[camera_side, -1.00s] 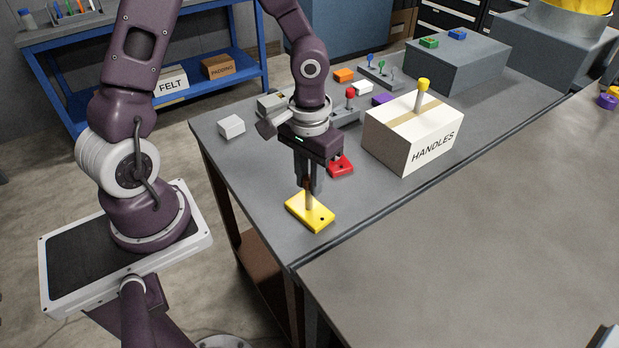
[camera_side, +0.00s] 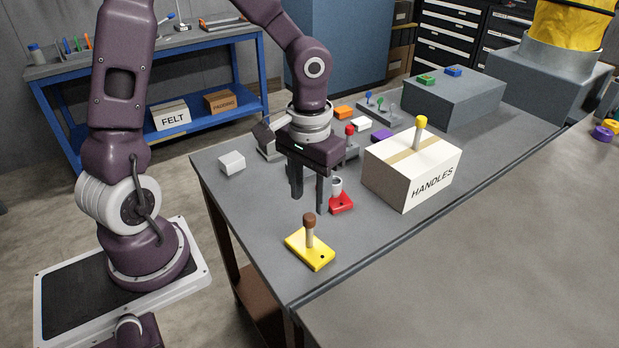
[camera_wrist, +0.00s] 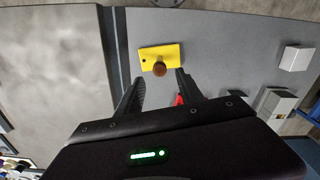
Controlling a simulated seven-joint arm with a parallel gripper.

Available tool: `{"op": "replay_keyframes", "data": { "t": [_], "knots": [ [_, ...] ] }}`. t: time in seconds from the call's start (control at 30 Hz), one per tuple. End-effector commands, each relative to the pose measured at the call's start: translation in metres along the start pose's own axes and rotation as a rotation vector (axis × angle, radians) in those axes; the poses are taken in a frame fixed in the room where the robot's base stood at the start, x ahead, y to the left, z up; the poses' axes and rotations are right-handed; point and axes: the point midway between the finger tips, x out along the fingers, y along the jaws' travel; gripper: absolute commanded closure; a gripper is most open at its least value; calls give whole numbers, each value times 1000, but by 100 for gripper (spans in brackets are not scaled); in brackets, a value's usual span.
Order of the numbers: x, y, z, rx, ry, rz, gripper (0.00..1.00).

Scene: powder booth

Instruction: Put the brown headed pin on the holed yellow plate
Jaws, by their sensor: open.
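The brown headed pin (camera_side: 309,228) stands upright on the holed yellow plate (camera_side: 319,262), its lower end at the plate and its brown head on top. One open hole shows in the plate's near corner. The wrist view shows the pin's brown head (camera_wrist: 159,69) over the yellow plate (camera_wrist: 168,52). My gripper (camera_side: 308,203) is open and empty, above and behind the pin, clear of it. In the wrist view my gripper's fingers (camera_wrist: 158,82) are spread, with the pin beyond their tips.
A red plate (camera_side: 342,204) with a grey upright piece lies behind the yellow plate. A HANDLES box (camera_side: 410,175) with a yellow headed pin on top stands to the right. A white block (camera_side: 231,162) lies at left. The bench front right of the plate is clear.

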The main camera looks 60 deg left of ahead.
Motion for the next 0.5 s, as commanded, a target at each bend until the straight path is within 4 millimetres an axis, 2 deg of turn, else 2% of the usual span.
{"op": "replay_keyframes", "data": {
  "t": [0.03,0.13,0.33,0.43,0.5],
  "knots": [
    [-14,-1,-1,-3,7,-1,56],
    [-37,0,-1,-2,6,0,56],
    [-62,-1,2,6,9,-7,56],
    [-80,-5,18,44,72,-52,56],
    [-98,-11,39,87,153,-86,56]
  ]
}}
